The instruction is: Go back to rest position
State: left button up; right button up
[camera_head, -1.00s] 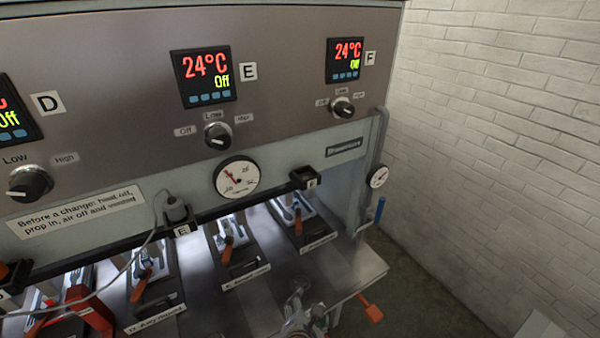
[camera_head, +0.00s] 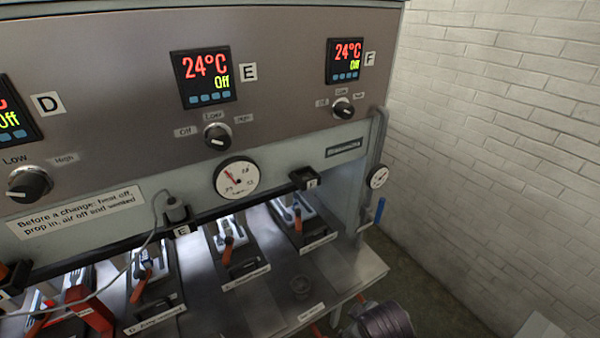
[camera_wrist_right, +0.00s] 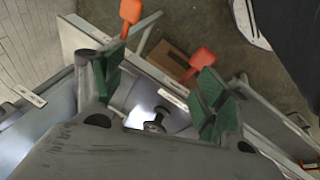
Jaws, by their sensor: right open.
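My right gripper (camera_wrist_right: 158,88) is open and empty in the right wrist view, its two green-padded fingers spread apart. Between and beyond them, a small dark round fitting (camera_wrist_right: 155,122) shows on the metal bench, apart from the fingers. The fingers are not clear in that view. My left gripper is not in view.
The press (camera_head: 130,85) fills the left and middle, with knobs, gauges and displays reading 24°C and Off. Several orange-handled clamps (camera_head: 228,243) stand along the bench (camera_head: 350,262). A cable (camera_head: 150,230) hangs at left. A brick wall (camera_head: 500,150) is at right.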

jog(key=shift+s+d+m+g, duration=0.5)
jog(key=shift+s+d+m, duration=1.4)
jog(key=shift+d+m, duration=1.6)
notch_tip(320, 180, down, 35)
jog(key=s+g+b, duration=0.1)
jog(key=s+b, duration=0.1)
jog(key=s+d+f+b, duration=0.1)
jog(key=s+d+f, duration=0.1)
jog(key=s+f, duration=0.9)
jog(key=s+d+f+g+b, duration=0.1)
jog(key=s+d+f, duration=0.1)
jog(key=s+f, duration=0.9)
jog(key=shift+s+n+g, duration=0.3)
jog(key=shift+s+n, duration=0.1)
jog(key=shift+s, duration=0.05)
jog(key=shift+f, duration=0.1)
jog(key=shift+w, duration=0.1)
